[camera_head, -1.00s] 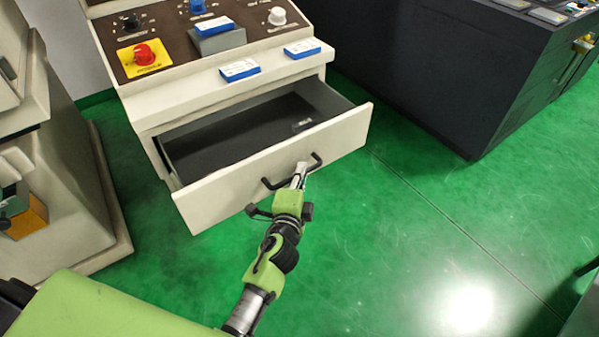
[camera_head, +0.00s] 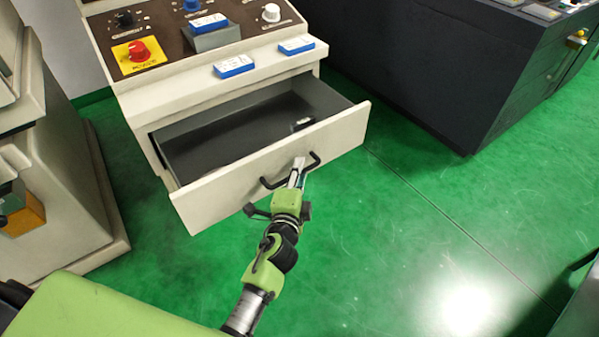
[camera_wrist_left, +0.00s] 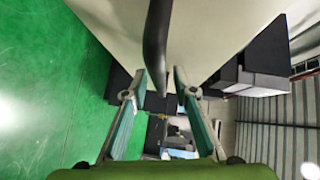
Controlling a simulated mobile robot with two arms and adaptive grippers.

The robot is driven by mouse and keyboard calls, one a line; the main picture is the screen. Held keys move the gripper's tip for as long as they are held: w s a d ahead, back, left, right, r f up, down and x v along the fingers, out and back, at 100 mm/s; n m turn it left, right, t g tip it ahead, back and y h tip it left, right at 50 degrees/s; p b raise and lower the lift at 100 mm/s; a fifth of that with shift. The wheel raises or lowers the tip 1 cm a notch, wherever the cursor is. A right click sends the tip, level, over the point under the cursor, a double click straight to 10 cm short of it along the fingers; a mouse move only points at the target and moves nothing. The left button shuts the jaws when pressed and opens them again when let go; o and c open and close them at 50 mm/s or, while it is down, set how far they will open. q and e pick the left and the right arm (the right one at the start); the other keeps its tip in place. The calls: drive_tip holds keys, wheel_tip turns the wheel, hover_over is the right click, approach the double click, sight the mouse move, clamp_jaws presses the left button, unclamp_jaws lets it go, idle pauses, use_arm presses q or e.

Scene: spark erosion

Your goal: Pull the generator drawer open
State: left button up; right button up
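The generator drawer (camera_head: 200,202) is pulled out of the cream console and stands open, its dark inside visible in the head view. A black bow handle (camera_head: 268,186) is on its front panel. My left gripper (camera_head: 298,164) is at the middle of this handle. In the left wrist view, the handle (camera_wrist_left: 157,45) passes between the two spread fingertips of my left gripper (camera_wrist_left: 160,80), with a visible gap on the right-hand side. The fingers look open around the handle, not clamped on it. My right gripper is not in view.
A small dark item with a white part (camera_head: 302,123) lies in the drawer. The console top (camera_head: 165,100) carries knobs, a red button (camera_head: 138,50) and blue-edged labels. A dark cabinet (camera_head: 440,75) stands right, a beige machine (camera_head: 70,190) left. The green floor ahead is clear.

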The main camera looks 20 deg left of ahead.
use_arm(q)
drive_tip(key=s+r, duration=0.1)
drive_tip(key=s, duration=0.6)
drive_tip(key=shift+s+d, duration=0.2)
drive_tip(key=shift+d, duration=0.25)
drive_tip(key=s+d+f+n+g+h, duration=0.1)
drive_tip(key=s+f+n+g, duration=0.3)
drive_tip(key=f, duration=0.7)
drive_tip(key=s+f+m+g+h, duration=0.1)
drive_tip(key=s+f, duration=0.4)
drive_tip(key=f, duration=0.5)
drive_tip(key=s+d+f+n+g, duration=0.1)
drive_tip(key=s+f+n+g, duration=0.3)
drive_tip(key=f, duration=0.7)
drive_tip(key=s+a+f+n+g, duration=0.2)
drive_tip(key=s+f, duration=0.3)
drive_tip(key=s, duration=0.5)
drive_tip(key=s+a+f+n+g+p, duration=0.1)
drive_tip(key=s+a+f, duration=0.3)
drive_tip(key=s, duration=0.7)
drive_tip(key=s+a+f+n+g, duration=0.2)
drive_tip(key=s+a+f+g, duration=0.1)
drive_tip(key=s+f, duration=0.5)
drive_tip(key=s, duration=0.2)
drive_tip(key=shift+s+a+n, duration=0.3)
